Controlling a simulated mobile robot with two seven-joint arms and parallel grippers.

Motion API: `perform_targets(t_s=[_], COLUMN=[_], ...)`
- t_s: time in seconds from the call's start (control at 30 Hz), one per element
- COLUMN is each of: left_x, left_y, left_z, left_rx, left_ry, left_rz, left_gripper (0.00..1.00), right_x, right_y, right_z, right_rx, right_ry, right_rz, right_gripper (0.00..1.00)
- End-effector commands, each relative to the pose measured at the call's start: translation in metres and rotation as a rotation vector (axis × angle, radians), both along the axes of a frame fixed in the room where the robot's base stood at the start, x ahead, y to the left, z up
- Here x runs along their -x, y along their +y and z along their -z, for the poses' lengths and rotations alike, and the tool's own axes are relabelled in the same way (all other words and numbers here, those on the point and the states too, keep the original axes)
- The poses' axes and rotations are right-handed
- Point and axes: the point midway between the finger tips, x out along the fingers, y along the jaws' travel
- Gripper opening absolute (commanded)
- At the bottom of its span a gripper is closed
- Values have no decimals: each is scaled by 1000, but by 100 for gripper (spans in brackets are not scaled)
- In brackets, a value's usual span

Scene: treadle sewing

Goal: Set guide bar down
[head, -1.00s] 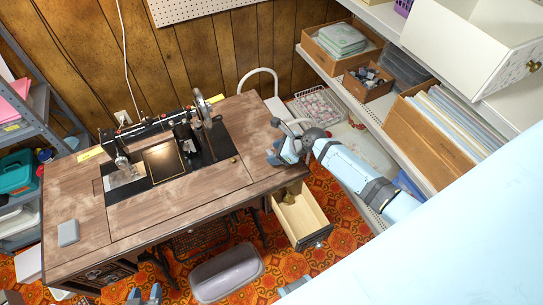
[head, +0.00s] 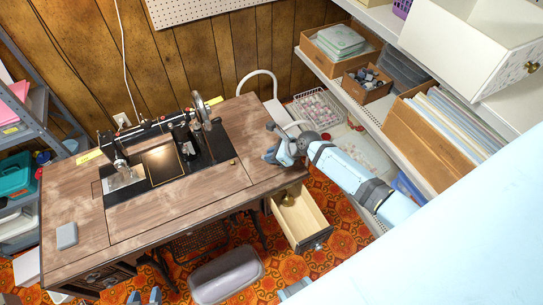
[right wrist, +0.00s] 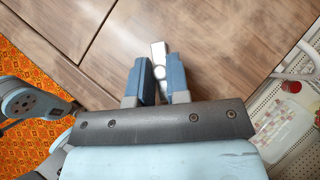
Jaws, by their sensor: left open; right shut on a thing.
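The guide bar (right wrist: 159,52) is a small silvery metal piece between the blue fingers of my right gripper (right wrist: 158,80) in the right wrist view. Its pale end sticks out past the fingertips, over the brown wooden table top (right wrist: 220,35). In the head view my right gripper (head: 271,145) is at the right end of the sewing table (head: 70,205); the bar is too small to make out there. I cannot tell whether the bar touches the wood. My left gripper (head: 145,297) is open and empty at the bottom edge, in front of the table.
A black sewing machine (head: 160,130) stands in the table's middle. A grey block (head: 67,235) lies at the left front. An open drawer (head: 300,218) juts out below the right end. Shelving with boxes (head: 365,83) is at right. The wood left of my right gripper is clear.

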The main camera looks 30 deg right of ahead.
Motion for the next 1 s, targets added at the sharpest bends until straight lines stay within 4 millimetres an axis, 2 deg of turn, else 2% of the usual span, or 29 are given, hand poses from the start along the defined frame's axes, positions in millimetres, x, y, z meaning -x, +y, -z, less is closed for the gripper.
perform_targets(t_s=[0.13, 0.23, 0.7, 0.83, 1.0], left_x=[0, 0, 0, 0, 0], left_y=[0, 0, 0, 0, 0], left_z=[-2, -5, -19, -20, -21], left_rx=[0, 0, 1, 1, 1], left_ry=[0, 0, -2, -2, -2], left_rz=[0, 0, 0, 0, 0], left_gripper=[43, 43, 43, 43, 43], right_x=[0, 0, -1, 0, -1], right_y=[0, 0, 0, 1, 0], right_z=[-9, -24, -154, -178, -196], right_rx=[0, -1, -1, -2, -1], right_ry=[0, -2, -4, -3, -2], right_rz=[-1, -1, -1, -1, -1], right_gripper=[0, 0, 0, 0, 0])
